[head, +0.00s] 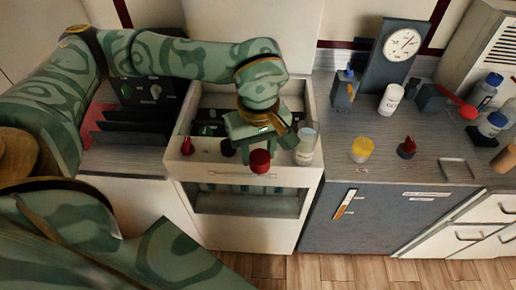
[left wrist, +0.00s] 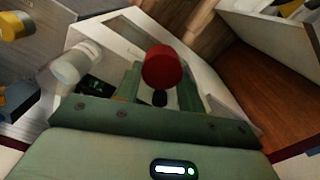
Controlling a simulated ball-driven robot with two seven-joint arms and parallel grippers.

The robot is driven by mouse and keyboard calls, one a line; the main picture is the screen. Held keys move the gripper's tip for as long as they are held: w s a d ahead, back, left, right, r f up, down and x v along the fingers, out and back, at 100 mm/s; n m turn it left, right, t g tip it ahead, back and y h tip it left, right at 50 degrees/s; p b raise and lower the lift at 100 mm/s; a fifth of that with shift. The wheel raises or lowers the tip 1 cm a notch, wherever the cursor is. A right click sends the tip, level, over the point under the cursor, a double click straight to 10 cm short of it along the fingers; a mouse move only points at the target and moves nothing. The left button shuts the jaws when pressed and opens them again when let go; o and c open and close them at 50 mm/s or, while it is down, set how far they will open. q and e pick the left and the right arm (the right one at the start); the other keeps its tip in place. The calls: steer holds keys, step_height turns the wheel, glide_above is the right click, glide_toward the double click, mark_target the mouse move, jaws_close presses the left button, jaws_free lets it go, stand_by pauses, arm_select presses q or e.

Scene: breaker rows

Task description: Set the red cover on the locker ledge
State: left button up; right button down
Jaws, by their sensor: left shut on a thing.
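The red cover (head: 260,161) is a short round red piece. My left gripper (head: 261,146) is shut on it and holds it in front of the white unit (head: 247,176) in the middle. In the left wrist view the red cover (left wrist: 162,66) sits at the tips of the left gripper's fingers (left wrist: 160,88). A dark grey front (head: 375,222) with a yellow-marked tag stands to the right, under a grey counter top (head: 340,185); I cannot tell which edge is the locker ledge. My right gripper is out of view.
A clear jar (head: 306,147) stands just right of my left gripper. A red-topped piece (head: 187,146) is at its left. A yellow-topped jar (head: 361,149), a red-and-black knob (head: 406,148) and a dial gauge (head: 402,43) are on the right counter. Bare counter lies near its front edge.

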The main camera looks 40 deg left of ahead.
arm_select(q)
steer(key=shift+s+a+r+n, duration=0.1)
steer(key=shift+r+n, duration=0.15)
steer(key=shift+n, duration=0.25)
steer(key=shift+w+a+f, duration=0.15)
steer(key=shift+w+f, duration=0.05)
steer(key=shift+w, duration=0.05)
steer(key=shift+n, duration=0.3)
steer(key=w+a+f, duration=0.1)
steer(key=w+f, duration=0.2)
steer(key=w, duration=0.1)
steer(key=w+a+f+b, duration=0.1)
steer(key=w+a+f, duration=0.1)
steer(key=w+f, duration=0.1)
steer(key=w+a+f+b, duration=0.1)
steer(key=w+a+f, duration=0.1)
steer(key=w+f, duration=0.1)
steer(key=shift+w+a+f, duration=0.1)
steer(key=shift+w+a, duration=0.1)
steer(key=shift+w, duration=0.6)
steer(key=shift+w+f, duration=0.15)
steer(key=shift+f, duration=0.1)
steer(key=shift+w+a+f+b, duration=0.15)
steer(key=shift+f+b, duration=0.35)
steer(key=shift+f, duration=1.1)
